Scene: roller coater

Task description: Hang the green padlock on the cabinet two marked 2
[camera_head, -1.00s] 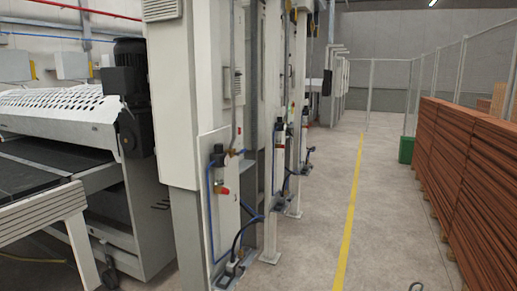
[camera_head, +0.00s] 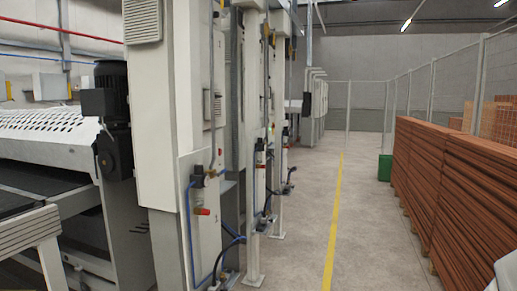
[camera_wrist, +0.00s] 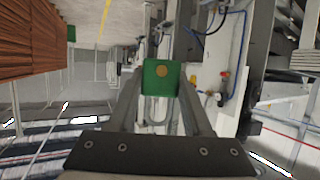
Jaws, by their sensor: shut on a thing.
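A green padlock (camera_wrist: 161,78) with a round brass-coloured spot and a grey shackle shows in the wrist view. My gripper (camera_wrist: 161,70) is shut on its body, with one finger at each side. The shackle points back toward the gripper's dark base in that picture. In the head view a row of tall white cabinets (camera_head: 162,110) stands left of the aisle, with small panels low on them. A small panel (camera_head: 205,225) on the nearest one bears a mark too small to read surely. I cannot tell which cabinet is marked 2.
A roller machine (camera_head: 50,135) with a black motor (camera_head: 112,90) stands at the left. Stacked brown boards (camera_head: 450,190) line the right side, before a mesh fence. Blue hoses and cables run low along the cabinets. The grey aisle floor around the yellow line (camera_head: 333,225) is clear.

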